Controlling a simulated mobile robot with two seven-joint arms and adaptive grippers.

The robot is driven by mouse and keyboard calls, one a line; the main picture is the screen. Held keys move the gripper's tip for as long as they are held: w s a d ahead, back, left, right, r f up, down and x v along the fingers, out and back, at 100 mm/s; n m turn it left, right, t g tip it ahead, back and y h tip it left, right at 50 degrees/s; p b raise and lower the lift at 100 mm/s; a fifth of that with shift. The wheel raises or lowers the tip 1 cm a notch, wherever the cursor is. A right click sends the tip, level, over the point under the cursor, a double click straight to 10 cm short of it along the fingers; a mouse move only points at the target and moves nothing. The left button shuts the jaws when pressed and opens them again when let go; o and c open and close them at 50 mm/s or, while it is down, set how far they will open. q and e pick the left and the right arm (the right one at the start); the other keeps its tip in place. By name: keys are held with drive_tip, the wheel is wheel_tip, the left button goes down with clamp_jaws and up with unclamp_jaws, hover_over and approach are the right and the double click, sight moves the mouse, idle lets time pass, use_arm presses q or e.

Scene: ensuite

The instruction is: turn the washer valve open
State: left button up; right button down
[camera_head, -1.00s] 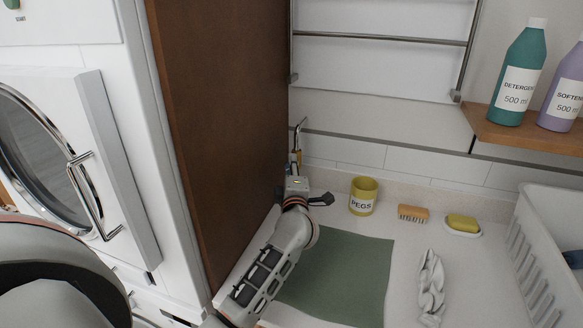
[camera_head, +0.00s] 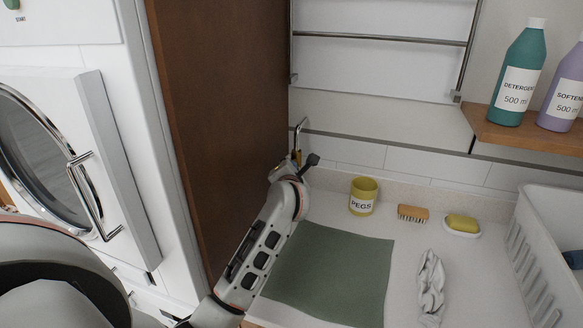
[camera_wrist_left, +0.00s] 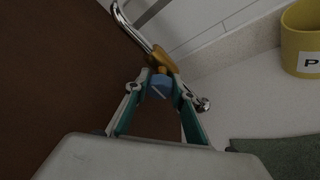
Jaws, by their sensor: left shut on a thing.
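The washer valve shows in the left wrist view as a brass body (camera_wrist_left: 158,59) with a small blue handle (camera_wrist_left: 160,86). A curved chrome pipe (camera_wrist_left: 128,22) rises from the brass part. My left gripper (camera_wrist_left: 161,90) has its two fingers closed around the blue handle, one on each side. In the head view my left gripper (camera_head: 294,168) is at the back wall beside the brown panel. Only a bit of brass (camera_head: 296,157) and the chrome pipe (camera_head: 298,132) show above it, and the handle is hidden. My right gripper is not in view.
The brown panel (camera_head: 222,120) stands close to the left of my arm. A yellow PEGS pot (camera_head: 363,196) is right of the gripper on the counter. A green mat (camera_head: 335,270) lies in front. A brush (camera_head: 413,213), soap (camera_head: 462,223) and a white basket (camera_head: 530,250) are farther right.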

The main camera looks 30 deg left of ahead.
use_arm(q)
drive_tip(key=shift+n+h, duration=0.3)
drive_tip(key=shift+n, duration=0.1)
idle(0.3)
drive_tip(key=o, duration=1.1)
drive_tip(key=shift+o, duration=0.2)
drive_tip(key=shift+s+d, duration=0.1)
drive_tip(key=v, duration=1.1)
drive_tip(key=shift+s+d, duration=0.2)
drive_tip(key=shift+s, duration=0.1)
drive_tip(key=shift+r, duration=0.1)
